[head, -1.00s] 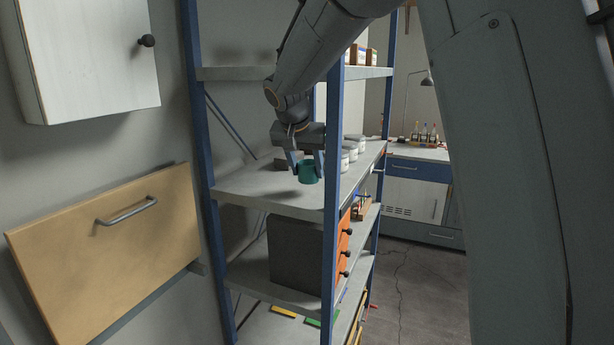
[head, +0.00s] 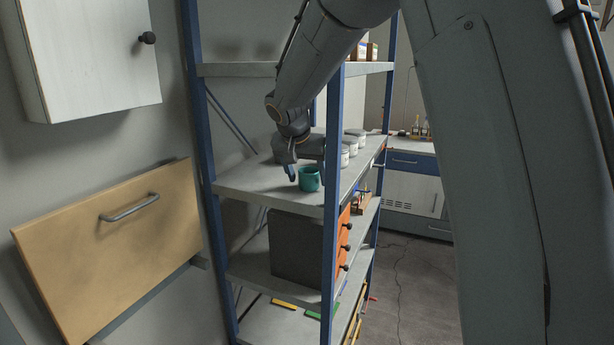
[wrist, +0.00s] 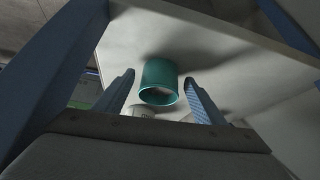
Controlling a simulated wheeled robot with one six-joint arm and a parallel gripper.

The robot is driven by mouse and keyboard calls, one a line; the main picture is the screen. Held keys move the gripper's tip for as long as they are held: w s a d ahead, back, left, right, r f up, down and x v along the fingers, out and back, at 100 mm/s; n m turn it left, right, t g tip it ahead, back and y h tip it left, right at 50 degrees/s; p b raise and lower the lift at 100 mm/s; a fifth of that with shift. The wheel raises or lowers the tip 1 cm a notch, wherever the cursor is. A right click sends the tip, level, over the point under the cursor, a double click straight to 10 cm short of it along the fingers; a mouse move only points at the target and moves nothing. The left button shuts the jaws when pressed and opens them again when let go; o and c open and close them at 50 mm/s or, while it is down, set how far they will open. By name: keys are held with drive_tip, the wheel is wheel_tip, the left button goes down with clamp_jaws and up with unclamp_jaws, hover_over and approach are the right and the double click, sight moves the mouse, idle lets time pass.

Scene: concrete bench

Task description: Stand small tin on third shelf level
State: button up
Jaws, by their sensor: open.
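The small teal tin (head: 309,179) stands upright on a grey shelf board (head: 245,184) of the blue-framed rack, near the front post. My gripper (head: 306,174) is open at the tin, its fingers just above and beside it in the head view. In the wrist view the tin (wrist: 159,82) shows beyond and between the two spread fingertips (wrist: 160,88), with visible gaps on both sides. The fingers are not closed on it.
White jars (head: 350,146) stand behind the tin on the same shelf. A blue post (head: 331,200) rises just right of the tin. A grey box with orange drawers (head: 296,245) sits one level below. Another shelf board (head: 235,69) lies above.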

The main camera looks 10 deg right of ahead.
drive_tip(key=shift+r, duration=0.15)
drive_tip(key=b+v, duration=0.2)
drive_tip(key=v, duration=1)
drive_tip(key=shift+b, duration=0.3)
